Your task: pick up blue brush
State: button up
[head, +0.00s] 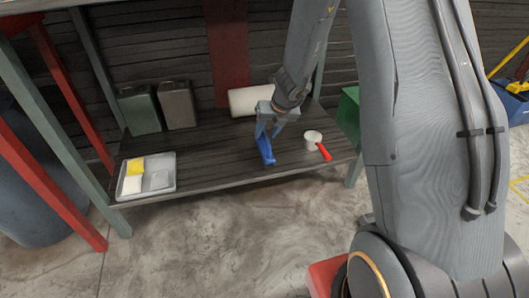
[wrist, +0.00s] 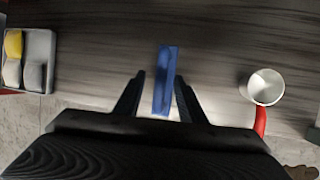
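The blue brush (head: 266,152) is on the dark wooden shelf, directly below my gripper (head: 269,128) in the head view. In the wrist view the blue brush (wrist: 165,78) is a long, narrow shape pointing away from the gripper. My gripper (wrist: 160,88) is open, with one finger on each side of the brush. A gap shows between the left finger and the brush; the right finger is very close to it, and I cannot tell if they touch.
A white cup-like thing (head: 312,139) with a red handle (head: 324,152) is right of the brush. A grey tray (head: 165,189) with yellow and white pieces is at the shelf's left.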

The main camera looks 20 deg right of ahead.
aim_at(265, 135)
jog(key=b+x, duration=0.2)
jog(key=x, duration=0.1)
jog(key=shift+w+d+f, duration=0.1)
jog(key=shift+w+f, duration=0.05)
jog(key=shift+f, duration=0.25)
jog(key=shift+r, duration=0.1)
jog(key=shift+c, duration=0.4)
grip_shut()
